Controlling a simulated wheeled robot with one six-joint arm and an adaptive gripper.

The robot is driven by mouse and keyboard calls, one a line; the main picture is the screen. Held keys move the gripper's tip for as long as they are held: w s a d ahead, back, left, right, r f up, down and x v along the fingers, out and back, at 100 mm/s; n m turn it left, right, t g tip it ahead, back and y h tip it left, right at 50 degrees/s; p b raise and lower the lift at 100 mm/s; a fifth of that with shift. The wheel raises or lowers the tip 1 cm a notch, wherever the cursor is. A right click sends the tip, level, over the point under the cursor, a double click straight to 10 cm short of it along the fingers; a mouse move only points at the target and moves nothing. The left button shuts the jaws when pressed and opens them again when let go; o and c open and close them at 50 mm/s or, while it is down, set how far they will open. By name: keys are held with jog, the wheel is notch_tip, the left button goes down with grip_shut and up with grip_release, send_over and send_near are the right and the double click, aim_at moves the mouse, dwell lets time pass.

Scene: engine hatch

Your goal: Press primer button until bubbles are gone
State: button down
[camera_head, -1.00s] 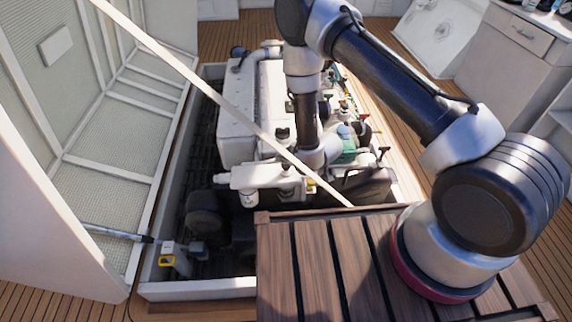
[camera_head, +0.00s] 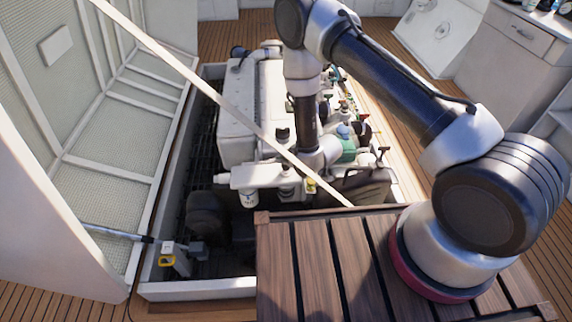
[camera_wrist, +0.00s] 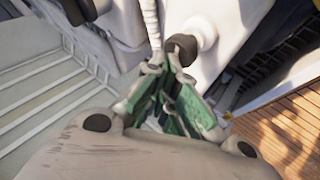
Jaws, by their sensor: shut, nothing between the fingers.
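My gripper (camera_wrist: 168,74) shows in the wrist view as green linkages with their pale tips close together, shut and empty. A black rounded knob (camera_wrist: 181,47) on a white engine part lies just beyond the tips; I cannot tell whether they touch it, or whether it is the primer button. In the head view my wrist hangs over the near end of the white engine (camera_head: 240,125), beside a white filter housing (camera_head: 258,175) with a pale cup (camera_head: 249,198) below it. My arm covers part of this area. I cannot make out any bubbles.
A pale diagonal strut (camera_head: 215,98) crosses in front of the engine. The raised hatch lid (camera_head: 105,110) stands at left. Slatted wood (camera_head: 325,270) lies in front. A black-capped fitting (camera_head: 282,135) and several coloured parts sit close to my forearm.

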aim_at(284, 166)
jog(key=shift+f, duration=0.6)
dwell(0.3)
jog(key=shift+r, duration=1.35)
jog(key=shift+r, duration=2.5)
